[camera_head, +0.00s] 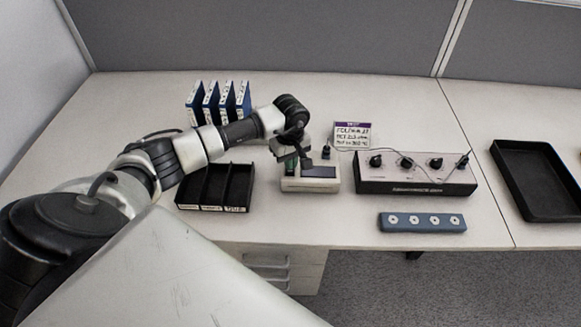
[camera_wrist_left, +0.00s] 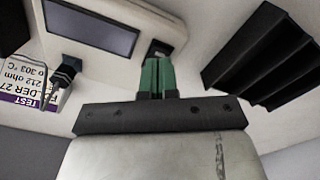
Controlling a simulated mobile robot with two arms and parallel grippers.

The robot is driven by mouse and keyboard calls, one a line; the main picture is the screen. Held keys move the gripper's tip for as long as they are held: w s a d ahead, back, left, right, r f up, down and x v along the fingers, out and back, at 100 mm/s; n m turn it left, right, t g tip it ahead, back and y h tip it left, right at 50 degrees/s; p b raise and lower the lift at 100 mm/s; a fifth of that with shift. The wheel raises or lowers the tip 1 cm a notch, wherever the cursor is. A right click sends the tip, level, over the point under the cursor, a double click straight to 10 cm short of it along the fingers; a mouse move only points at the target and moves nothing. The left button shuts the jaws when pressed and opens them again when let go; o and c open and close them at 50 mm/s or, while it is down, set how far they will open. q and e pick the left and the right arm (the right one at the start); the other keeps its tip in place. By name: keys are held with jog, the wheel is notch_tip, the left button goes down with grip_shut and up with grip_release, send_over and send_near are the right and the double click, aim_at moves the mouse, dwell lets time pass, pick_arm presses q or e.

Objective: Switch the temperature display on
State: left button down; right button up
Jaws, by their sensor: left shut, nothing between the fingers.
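The temperature display is a small white box (camera_head: 311,184) on the desk with a dark, blank screen (camera_head: 320,172). In the left wrist view its screen (camera_wrist_left: 92,26) is also dark. A small dark switch (camera_wrist_left: 159,47) sits on the box beside the screen. My left gripper (camera_head: 291,163) is over the left part of the box. Its green fingers (camera_wrist_left: 157,76) are shut together and empty, with their tips at the switch; I cannot tell whether they touch it. In the head view the gripper hides the switch. My right gripper is not in view.
A black compartment tray (camera_head: 216,187) stands left of the box, with blue binders (camera_head: 218,103) behind. A control box with knobs (camera_head: 416,174) is to the right, a blue-grey block (camera_head: 422,222) before it. A label card (camera_head: 352,135) stands behind. A black tray (camera_head: 536,180) is far right.

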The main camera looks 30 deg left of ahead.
pick_arm(q)
jog(key=shift+s+f+b, duration=0.1)
jog(key=shift+f+b, duration=1.15)
jog(key=shift+f, duration=0.1)
dwell(0.4)
jog(key=shift+r, duration=0.1)
jog(key=shift+r+p, duration=0.65)
jog(key=shift+r, duration=0.2)
jog(key=shift+r+p, duration=1.4)
jog(key=shift+r, duration=1.2)
